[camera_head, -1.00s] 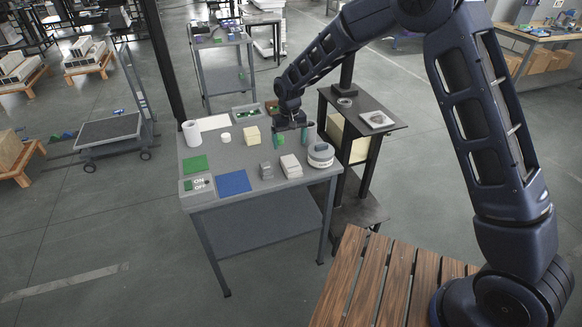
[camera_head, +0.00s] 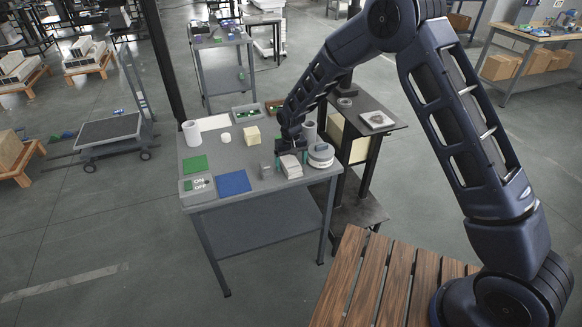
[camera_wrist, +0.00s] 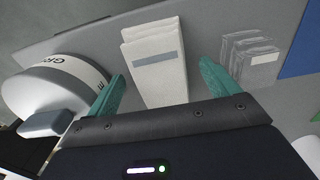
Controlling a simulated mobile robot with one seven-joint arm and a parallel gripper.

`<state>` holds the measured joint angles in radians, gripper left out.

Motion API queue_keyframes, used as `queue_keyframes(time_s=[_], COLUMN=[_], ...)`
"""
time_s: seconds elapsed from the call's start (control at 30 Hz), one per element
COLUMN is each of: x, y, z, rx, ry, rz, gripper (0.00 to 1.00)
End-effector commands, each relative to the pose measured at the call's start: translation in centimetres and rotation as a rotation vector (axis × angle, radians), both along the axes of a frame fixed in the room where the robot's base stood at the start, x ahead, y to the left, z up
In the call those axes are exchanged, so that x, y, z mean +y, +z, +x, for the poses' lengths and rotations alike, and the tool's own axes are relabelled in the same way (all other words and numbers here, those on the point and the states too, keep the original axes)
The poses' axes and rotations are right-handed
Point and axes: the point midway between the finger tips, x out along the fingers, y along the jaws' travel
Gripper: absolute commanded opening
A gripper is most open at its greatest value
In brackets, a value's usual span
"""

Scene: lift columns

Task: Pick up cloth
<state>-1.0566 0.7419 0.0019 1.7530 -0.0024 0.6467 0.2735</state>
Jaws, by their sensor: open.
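A white folded cloth (camera_head: 291,166) with a grey label band lies near the front right of the grey table. In the wrist view the cloth (camera_wrist: 157,62) sits between and just beyond the two green fingertips. My gripper (camera_head: 289,152) is low over the table, at the cloth's back end. In the wrist view my gripper (camera_wrist: 162,78) is open, with one finger to each side of the cloth, and I see no finger pressing on it. The fingertips are hidden in the head view.
A small grey folded item (camera_head: 266,170) lies just left of the cloth. A round white-and-grey device (camera_head: 320,155) stands close on the right. A blue sheet (camera_head: 233,183), an on/off switch box (camera_head: 197,187) and a yellow block (camera_head: 252,136) are on the grey table (camera_head: 225,160).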

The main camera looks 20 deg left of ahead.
Motion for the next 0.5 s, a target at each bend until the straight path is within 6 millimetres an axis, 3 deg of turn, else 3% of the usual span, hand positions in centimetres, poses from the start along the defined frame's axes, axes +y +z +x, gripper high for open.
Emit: queue_keyframes(time_s=[0.13, 0.4, 0.5], x=[0.01, 0.01, 0.01], y=[0.03, 0.04, 0.05], z=[0.0, 0.0, 0.0], rx=[0.0, 0.0, 0.0], ry=[0.0, 0.0, -0.001], rz=[0.0, 0.0, 0.0], gripper=[0.87, 0.39, 0.39])
